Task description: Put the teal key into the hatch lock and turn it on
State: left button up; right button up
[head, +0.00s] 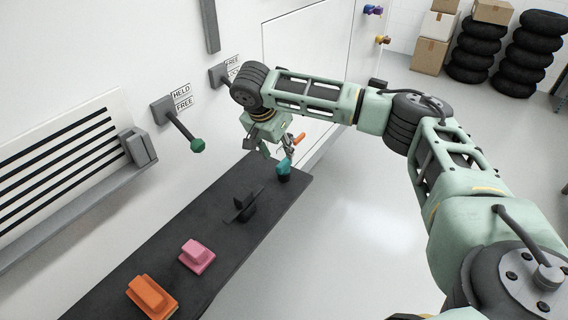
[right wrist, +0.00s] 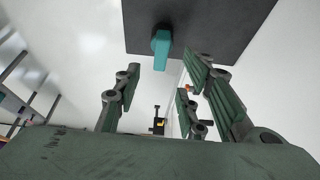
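The teal key (head: 283,171) stands upright at the far end of a dark shelf (head: 165,243). In the right wrist view the teal key (right wrist: 161,48) shows against the dark shelf, ahead of my fingers. My right gripper (head: 271,149) is just above and beside the key in the head view. Its fingers (right wrist: 165,78) are spread with nothing between them, and the key appears apart from them. I cannot pick out the hatch lock for certain. My left gripper is not in view.
A black piece (head: 243,205), a pink block (head: 197,256) and an orange block (head: 151,297) sit along the shelf. A green-knobbed lever (head: 183,132) juts from the wall. A small orange handle (head: 299,138) is close beside my right gripper. Open floor lies right of the shelf.

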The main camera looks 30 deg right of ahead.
aim_at(284, 162)
jog(key=shift+w+d+f, duration=0.1)
jog(key=shift+f, duration=0.25)
jog(key=shift+w+f, duration=0.1)
jog(key=shift+f, duration=0.15)
jog(key=x, duration=0.2)
jog(key=p+x, duration=0.1)
jog(key=x, duration=0.1)
jog(key=shift+s+f+p, duration=0.2)
jog(key=shift+p, duration=0.1)
jog(key=shift+w+f, duration=0.1)
jog(key=shift+f, duration=0.25)
jog(key=shift+c, duration=0.5)
jog(key=shift+r, duration=0.1)
jog(key=c, duration=0.4)
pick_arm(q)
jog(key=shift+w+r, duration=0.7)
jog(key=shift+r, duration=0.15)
pick_arm(e)
grip_shut()
